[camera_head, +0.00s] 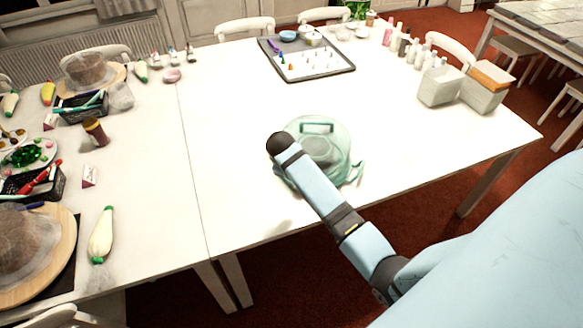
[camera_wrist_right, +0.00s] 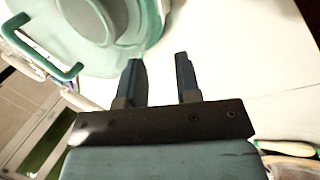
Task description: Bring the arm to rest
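My right arm reaches in from the lower right in the head view, over the white table (camera_head: 411,124). Its dark end overlaps the left side of a translucent green round container (camera_head: 335,135) with handles, and the fingers are hidden there. In the right wrist view, my right gripper (camera_wrist_right: 159,60) is open, with its two fingers apart and nothing between them. The green container (camera_wrist_right: 75,35) lies beyond the fingers at the upper left, with a handle at its left. My left gripper is not in view.
A dark tray (camera_head: 345,68) with small pieces stands at the back. White boxes (camera_head: 440,88) and bottles stand at the back right. Decorating tools, a piping bag (camera_head: 101,235) and a turntable (camera_head: 60,262) crowd the left table. The table right of the container is clear.

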